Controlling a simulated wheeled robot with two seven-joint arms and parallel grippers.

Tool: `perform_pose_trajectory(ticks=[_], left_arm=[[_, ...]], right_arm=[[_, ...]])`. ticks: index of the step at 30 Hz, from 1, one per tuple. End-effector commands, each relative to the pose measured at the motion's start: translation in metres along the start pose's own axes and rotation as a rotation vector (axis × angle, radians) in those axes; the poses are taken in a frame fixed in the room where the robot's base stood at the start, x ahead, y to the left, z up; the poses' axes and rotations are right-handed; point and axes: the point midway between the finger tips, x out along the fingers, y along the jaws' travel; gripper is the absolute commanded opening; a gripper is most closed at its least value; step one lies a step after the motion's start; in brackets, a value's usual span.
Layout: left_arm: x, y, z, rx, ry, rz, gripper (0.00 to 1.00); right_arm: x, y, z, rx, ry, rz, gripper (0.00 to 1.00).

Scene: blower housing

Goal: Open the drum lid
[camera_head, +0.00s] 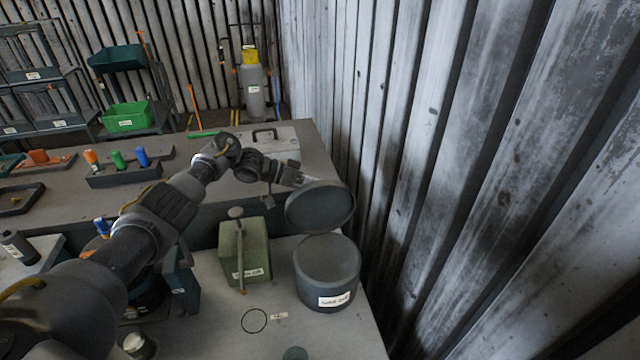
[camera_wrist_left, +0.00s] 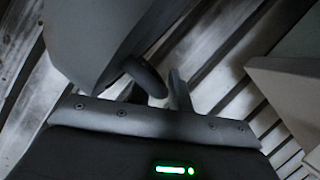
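The dark grey drum (camera_head: 327,278) stands upright on the bench, with a white label on its front. Its round lid (camera_head: 320,207) is tilted up above the drum's back rim, so the drum's top is uncovered. My left gripper (camera_head: 303,181) is at the lid's upper back edge, its fingertips partly hidden there. In the left wrist view the lid (camera_wrist_left: 95,35) fills the upper left, and a dark curved bar, perhaps its handle, meets the gripper (camera_wrist_left: 163,90). One finger shows beside the bar; whether they grip it is unclear. My right gripper is not in view.
A green box (camera_head: 245,252) with a long-handled tool stands left of the drum. A corrugated metal wall (camera_head: 430,150) rises close on the right. A raised bench (camera_head: 60,210) behind holds coloured parts in a rack (camera_head: 130,172). The bench in front of the drum is mostly clear.

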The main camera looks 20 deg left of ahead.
Motion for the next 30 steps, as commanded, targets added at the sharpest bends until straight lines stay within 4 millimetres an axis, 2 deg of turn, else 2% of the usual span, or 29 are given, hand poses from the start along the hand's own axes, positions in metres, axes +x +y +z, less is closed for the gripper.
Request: perform_pose_trajectory(ticks=[9, 13, 24, 30], left_arm=[[0.001, 0.001, -0.001, 0.001, -0.001, 0.002, 0.20], [-0.007, 0.000, -0.001, 0.001, 0.000, 0.000, 0.20], [-0.075, -0.002, -0.001, 0.002, 0.000, -0.001, 0.20], [-0.100, -0.002, 0.000, 0.001, -0.001, 0.000, 0.20]], right_arm=[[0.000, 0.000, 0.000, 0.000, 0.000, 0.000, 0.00], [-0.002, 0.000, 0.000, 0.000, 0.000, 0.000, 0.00], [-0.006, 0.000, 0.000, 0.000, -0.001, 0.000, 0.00], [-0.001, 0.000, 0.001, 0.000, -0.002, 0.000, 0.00]])
